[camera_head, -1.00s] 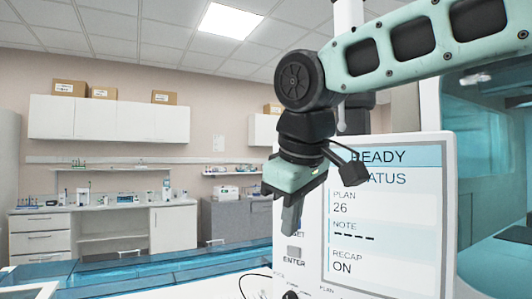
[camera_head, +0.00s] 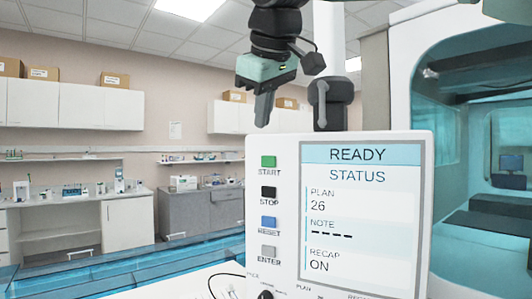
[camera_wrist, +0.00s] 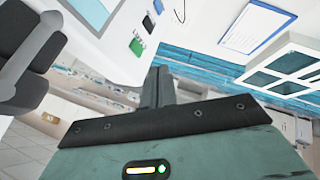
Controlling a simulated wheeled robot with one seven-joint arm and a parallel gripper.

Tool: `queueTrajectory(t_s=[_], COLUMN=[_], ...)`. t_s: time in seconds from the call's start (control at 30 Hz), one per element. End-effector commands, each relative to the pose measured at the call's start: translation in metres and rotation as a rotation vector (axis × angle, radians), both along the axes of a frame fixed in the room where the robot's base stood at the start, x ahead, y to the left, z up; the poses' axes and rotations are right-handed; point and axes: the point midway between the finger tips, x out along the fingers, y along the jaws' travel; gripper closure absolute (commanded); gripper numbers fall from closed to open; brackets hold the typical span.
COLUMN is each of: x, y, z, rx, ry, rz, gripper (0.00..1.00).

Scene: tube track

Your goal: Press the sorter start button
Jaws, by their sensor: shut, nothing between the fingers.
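The sorter's control panel (camera_head: 287,225) stands upright at the right of the head view. Its green START button (camera_head: 268,161) is at the top of a column, above the black STOP button (camera_head: 268,192), blue RESET button (camera_head: 268,222) and grey ENTER button (camera_head: 268,251). The screen (camera_head: 359,180) reads READY. My gripper (camera_head: 264,110) is shut and empty, pointing down above the START button in the picture, apart from it. In the wrist view the fingers (camera_wrist: 158,80) are closed, and the green button (camera_wrist: 137,46) shows just beyond and left of them.
The sorter's white housing with a teal window (camera_head: 465,180) stands right of the panel. A blue-edged bench (camera_head: 130,270) is at lower left. White cabinets (camera_head: 60,103) and counters line the back wall. The air left of the panel is clear.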

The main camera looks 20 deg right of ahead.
Motion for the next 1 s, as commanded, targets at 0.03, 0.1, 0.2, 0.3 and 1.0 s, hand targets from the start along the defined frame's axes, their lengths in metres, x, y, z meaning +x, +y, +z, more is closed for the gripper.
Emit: queueTrajectory(t_s=[0.03,0.1,0.2,0.3,1.0], x=[0.004,0.010,0.022,0.035,0.083], y=[-0.001,-0.002,-0.004,-0.006,-0.038], z=[-0.005,-0.014,-0.029,-0.046,-0.074], rx=[-0.001,-0.001,-0.002,-0.003,0.001], ry=[0.002,0.003,0.005,0.005,0.001], rz=[-0.001,-0.001,-0.002,-0.001,0.000], gripper=[1.00,1.00,1.00,1.00,1.00])
